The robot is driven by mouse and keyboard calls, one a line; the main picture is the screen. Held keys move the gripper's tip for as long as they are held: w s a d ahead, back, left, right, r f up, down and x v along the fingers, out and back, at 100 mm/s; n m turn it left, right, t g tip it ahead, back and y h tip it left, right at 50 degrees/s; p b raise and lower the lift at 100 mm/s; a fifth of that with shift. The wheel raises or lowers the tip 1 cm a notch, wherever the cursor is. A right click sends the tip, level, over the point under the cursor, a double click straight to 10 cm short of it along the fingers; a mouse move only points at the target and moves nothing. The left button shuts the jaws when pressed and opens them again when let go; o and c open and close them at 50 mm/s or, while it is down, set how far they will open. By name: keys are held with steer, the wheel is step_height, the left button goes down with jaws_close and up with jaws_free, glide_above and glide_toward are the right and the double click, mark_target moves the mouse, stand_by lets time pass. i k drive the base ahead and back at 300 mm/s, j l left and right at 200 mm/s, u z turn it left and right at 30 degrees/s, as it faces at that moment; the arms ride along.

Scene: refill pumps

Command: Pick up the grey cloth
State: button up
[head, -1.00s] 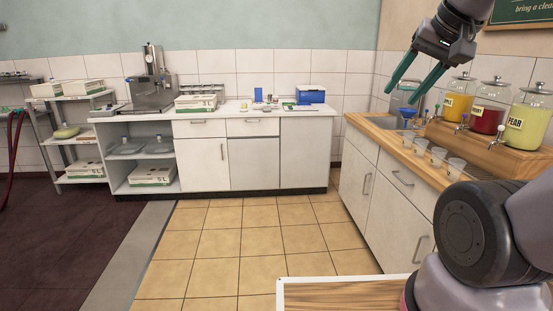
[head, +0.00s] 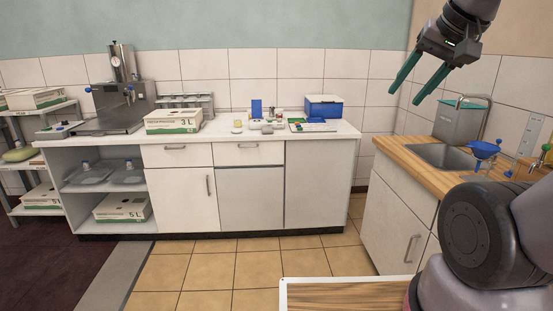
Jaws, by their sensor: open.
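My gripper (head: 405,96) is open and empty, raised in the upper right of the head view, with its two teal fingers pointing down and left. No thing stands out clearly as the grey cloth. A small pale grey lump (head: 256,124) lies among small items on the white counter (head: 215,133). It is too small to tell whether it is cloth. My gripper is well apart from everything on the counter.
A 3 L carton (head: 173,121) and a blue box (head: 323,107) stand on the white counter. At right, a wooden worktop (head: 408,165) holds a sink (head: 441,156) and a blue funnel (head: 484,150). Tiled floor (head: 215,275) lies open before the white cabinets.

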mark_target(265, 130)
steer(key=i+u, duration=0.1)
steer(key=i, duration=0.8)
steer(key=i+l+u, duration=0.1)
steer(key=i, duration=0.85)
steer(key=i+l+u, duration=0.15)
steer(key=i+u, duration=0.2)
steer(key=i+l+u, duration=0.75)
